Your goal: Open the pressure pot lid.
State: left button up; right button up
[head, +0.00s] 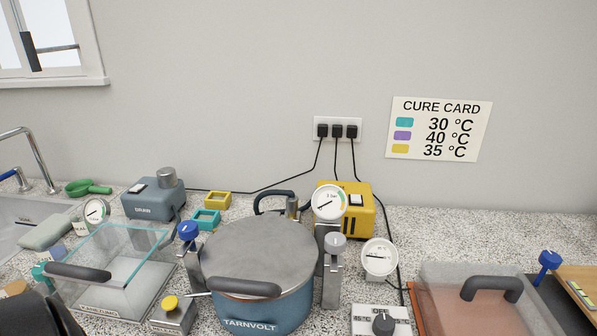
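The pressure pot (264,312), a blue pot marked TARNVOLT, stands on the counter at the bottom middle. Its grey lid (258,246) lies flat on top and looks closed. A dark handle (244,287) is at the lid's front and another dark handle (270,194) shows at the back. A clamp with a blue knob (187,231) stands at the pot's left, and one with a grey knob (335,243) at its right. I cannot tell whether they are tight. A round gauge (329,202) stands at the back right of the lid. Neither gripper can be made out.
A clear box (117,260) with a dark handle and a yellow-button box (172,312) stand left of the pot. A yellow device (357,205) is behind it. A second gauge (380,258), a dial box (381,321) and a clear-lidded unit (466,295) are at right.

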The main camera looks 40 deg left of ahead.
aim_at(270, 256)
jog(key=k+u, duration=0.15)
jog(key=u, duration=1.4)
